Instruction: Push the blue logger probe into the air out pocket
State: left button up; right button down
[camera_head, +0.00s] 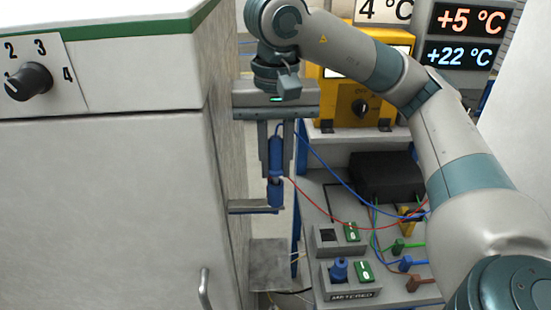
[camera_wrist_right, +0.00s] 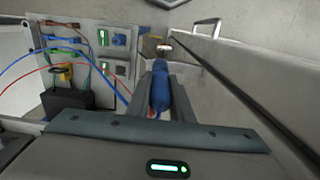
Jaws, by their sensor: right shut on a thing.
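The blue logger probe (camera_head: 276,155) hangs upright between the fingers of my right gripper (camera_head: 275,172), which is shut on it. In the right wrist view the probe (camera_wrist_right: 160,88) lies between the two grey finger plates. Below the fingers, a second blue cylindrical section (camera_head: 275,194) stands in line with the probe, beside a grey bracket (camera_head: 250,206) on the cabinet's side. I cannot tell whether this section is part of the probe or of a pocket. No air out label is readable. My left gripper is not in view.
The grey cabinet (camera_head: 110,200) stands close to the left of the gripper. To the right, a panel (camera_head: 385,235) carries sockets, plugs and a black box (camera_head: 385,177). A blue cable (camera_head: 340,175) and a red cable (camera_head: 335,222) loop across the space there.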

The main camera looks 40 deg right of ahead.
jog(key=shift+f, duration=0.45)
jog(key=c, duration=1.5)
grip_release()
jog(key=shift+r, duration=0.2)
notch_tip(320, 180, up, 17)
jog(key=shift+s, duration=0.1)
